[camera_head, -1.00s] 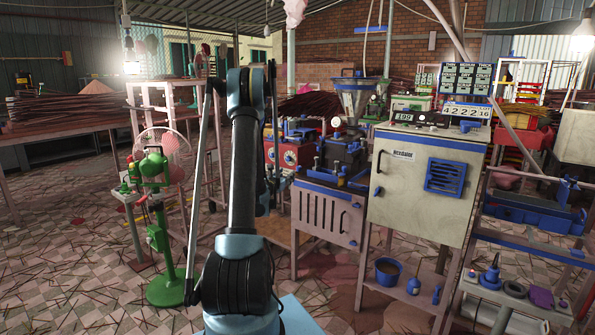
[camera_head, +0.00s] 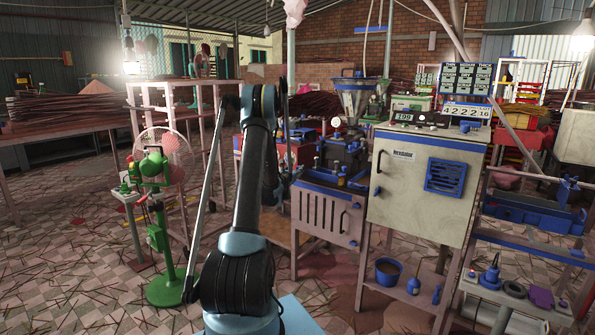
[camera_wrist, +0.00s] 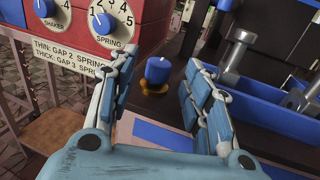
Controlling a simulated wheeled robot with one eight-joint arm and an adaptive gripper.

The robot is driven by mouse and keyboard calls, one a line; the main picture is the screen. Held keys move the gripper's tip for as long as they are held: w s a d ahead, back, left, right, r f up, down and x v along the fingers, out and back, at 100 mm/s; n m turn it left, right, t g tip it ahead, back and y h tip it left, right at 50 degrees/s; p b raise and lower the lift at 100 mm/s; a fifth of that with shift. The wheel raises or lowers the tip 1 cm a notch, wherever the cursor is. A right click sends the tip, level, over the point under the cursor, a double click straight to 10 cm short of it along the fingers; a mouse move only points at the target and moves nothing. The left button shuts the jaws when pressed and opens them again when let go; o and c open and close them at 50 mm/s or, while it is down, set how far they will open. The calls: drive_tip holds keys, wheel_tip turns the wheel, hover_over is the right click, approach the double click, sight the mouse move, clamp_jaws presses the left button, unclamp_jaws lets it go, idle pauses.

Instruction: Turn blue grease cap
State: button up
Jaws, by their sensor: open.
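The blue grease cap (camera_wrist: 159,70) is a short round knob, upright on a brass-coloured base (camera_wrist: 154,87) on a dark surface in the wrist view. My gripper (camera_wrist: 162,74) is open, with one finger on the left of the cap in the picture and one on the right. The fingers appear apart from the cap, with nothing held between them. In the head view my arm (camera_head: 255,170) reaches toward the machine bench, and the cap cannot be made out surely there.
A red box with dials (camera_wrist: 95,20) stands left of the cap. A blue tray (camera_wrist: 265,112) with metal bolts lies to its right. In the head view, a cream control cabinet (camera_head: 405,205) stands right of the bench and a green fan (camera_head: 157,170) left of my arm.

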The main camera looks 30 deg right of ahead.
sight(298, 167)
drive_tip(key=shift+x, duration=2.55)
drive_tip(key=shift+c, duration=0.2)
clamp_jaws()
drive_tip(key=shift+a, duration=0.2)
